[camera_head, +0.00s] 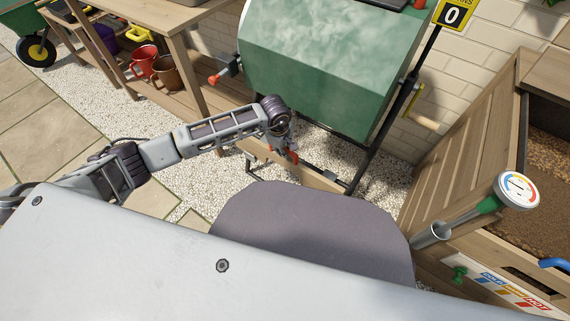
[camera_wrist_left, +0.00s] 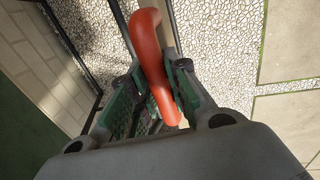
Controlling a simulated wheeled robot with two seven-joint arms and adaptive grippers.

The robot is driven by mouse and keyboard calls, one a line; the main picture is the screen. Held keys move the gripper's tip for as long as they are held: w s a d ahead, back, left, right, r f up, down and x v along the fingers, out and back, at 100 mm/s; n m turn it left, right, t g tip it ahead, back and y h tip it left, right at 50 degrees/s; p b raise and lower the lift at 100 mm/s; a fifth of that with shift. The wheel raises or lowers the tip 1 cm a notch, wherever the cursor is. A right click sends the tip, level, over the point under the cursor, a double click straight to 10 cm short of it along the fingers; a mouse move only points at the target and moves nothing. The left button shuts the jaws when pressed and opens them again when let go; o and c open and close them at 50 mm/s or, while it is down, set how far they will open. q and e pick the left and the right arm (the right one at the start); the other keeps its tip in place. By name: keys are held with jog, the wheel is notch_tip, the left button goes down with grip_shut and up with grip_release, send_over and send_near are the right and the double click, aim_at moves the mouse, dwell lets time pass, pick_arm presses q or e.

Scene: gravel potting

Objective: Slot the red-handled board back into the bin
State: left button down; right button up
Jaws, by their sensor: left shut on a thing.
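In the head view, my left gripper (camera_head: 289,155) is low in front of the green drum, shut on a red handle (camera_head: 292,157). The left wrist view shows the curved red handle (camera_wrist_left: 149,62) between the green-padded fingers of my left gripper (camera_wrist_left: 155,90). A pale wooden strip shows behind the handle there; I cannot tell whether it is the board. The wooden bin (camera_head: 462,165), holding brown soil, stands at the right of the head view, apart from the gripper. My right gripper is not in view.
The green drum (camera_head: 330,60) hangs on a dark stand (camera_head: 400,105) beyond the gripper. A dial thermometer (camera_head: 518,190) and a blue handle (camera_head: 553,263) are at the bin. A wooden bench (camera_head: 160,18) with pots stands at the upper left. Open gravel (camera_head: 195,125) lies left of the gripper.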

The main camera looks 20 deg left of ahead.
pick_arm(q)
jog(key=shift+r+p, duration=1.4)
jog(key=shift+r, duration=0.95)
